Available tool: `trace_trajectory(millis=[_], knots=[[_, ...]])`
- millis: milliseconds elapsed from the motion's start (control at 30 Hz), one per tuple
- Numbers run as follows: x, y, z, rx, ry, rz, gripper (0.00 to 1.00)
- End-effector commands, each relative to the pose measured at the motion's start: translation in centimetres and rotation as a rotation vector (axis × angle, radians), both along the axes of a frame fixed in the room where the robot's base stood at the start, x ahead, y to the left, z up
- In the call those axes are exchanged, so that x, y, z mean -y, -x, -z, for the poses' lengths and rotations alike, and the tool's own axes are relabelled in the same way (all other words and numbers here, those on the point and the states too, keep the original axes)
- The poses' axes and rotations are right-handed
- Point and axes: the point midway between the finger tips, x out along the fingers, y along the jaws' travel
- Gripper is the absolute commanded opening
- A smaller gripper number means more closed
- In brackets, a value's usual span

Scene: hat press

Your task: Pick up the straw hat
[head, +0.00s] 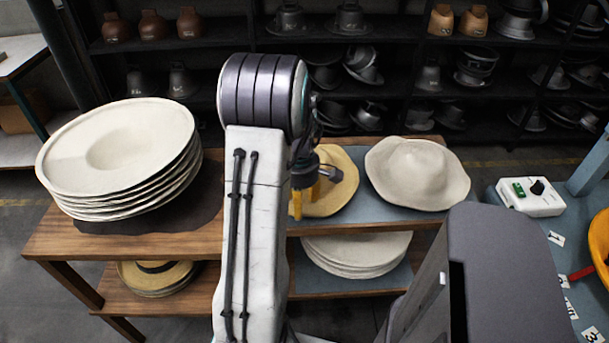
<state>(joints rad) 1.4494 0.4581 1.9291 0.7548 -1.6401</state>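A tan straw-coloured hat (343,198) lies on the table's upper top, partly hidden behind my arm. Another straw hat (160,278) with a dark band lies on the lower shelf at the left, at the top of what looks like a small stack. My gripper (312,190) is mostly hidden behind my arm and appears over or in front of the tan hat on the upper top. Its fingers do not show clearly, and I cannot tell whether it touches the hat.
A stack of cream hat blanks (120,150) stands on the wooden table (70,245) at the left. A cream shaped hat (420,175) lies right of the tan hat. More blanks (358,252) are on the lower shelf. A white control box (530,197) sits far right. Dark shelves with hat moulds stand behind.

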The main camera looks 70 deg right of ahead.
Motion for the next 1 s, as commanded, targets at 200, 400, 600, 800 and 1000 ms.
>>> trace_trajectory(millis=[200, 400, 600, 800, 1000], knots=[[0.0, -0.1, 2.1, -0.001, -0.004, 0.0, 0.47], [0.2, -0.1, 4.4, -0.001, -0.003, 0.001, 0.47], [0.2, -0.1, 5.4, 0.0, 0.0, 0.001, 0.47], [0.2, -0.1, 5.4, 0.0, 0.001, 0.001, 0.47], [0.2, -0.1, 5.4, 0.0, 0.001, 0.001, 0.36]])
